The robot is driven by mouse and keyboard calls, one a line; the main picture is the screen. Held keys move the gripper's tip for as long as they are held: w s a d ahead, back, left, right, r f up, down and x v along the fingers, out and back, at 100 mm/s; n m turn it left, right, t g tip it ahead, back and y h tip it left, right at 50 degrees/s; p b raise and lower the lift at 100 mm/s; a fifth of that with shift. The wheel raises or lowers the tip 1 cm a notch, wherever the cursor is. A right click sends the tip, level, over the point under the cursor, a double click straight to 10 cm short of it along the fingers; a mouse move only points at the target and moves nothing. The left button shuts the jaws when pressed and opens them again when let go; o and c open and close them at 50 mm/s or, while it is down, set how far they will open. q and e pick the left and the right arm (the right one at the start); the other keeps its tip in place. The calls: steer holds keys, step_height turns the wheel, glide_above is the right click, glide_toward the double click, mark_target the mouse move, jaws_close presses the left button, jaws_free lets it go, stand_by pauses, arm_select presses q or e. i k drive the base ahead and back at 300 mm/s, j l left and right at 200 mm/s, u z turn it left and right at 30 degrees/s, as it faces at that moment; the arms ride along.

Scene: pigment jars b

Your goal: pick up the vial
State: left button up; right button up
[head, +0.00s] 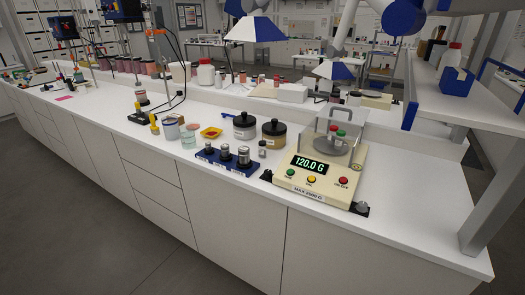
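A small vial-like container (262,149) with a dark cap stands upright on the white bench, between the dark-lidded jars and the balance. Inside the clear cover of the cream balance (318,178) are small items with a red top (334,128) and a green top (341,135); I cannot tell whether they are vials. The balance display reads 120.0 G. Neither of my grippers shows in the head view.
Two dark-lidded jars (244,126) (273,134) stand behind the small container. A blue block with metal weights (226,158) is to its left. Bench right of the balance (415,205) is clear.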

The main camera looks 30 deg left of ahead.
mark_target(261, 147)
steer(key=i+j+z, duration=0.1)
steer(key=j+z, duration=0.35)
steer(key=j, duration=1)
steer(key=k+j+z, duration=0.1)
steer(key=j+z, duration=0.4)
steer(key=j, duration=0.95)
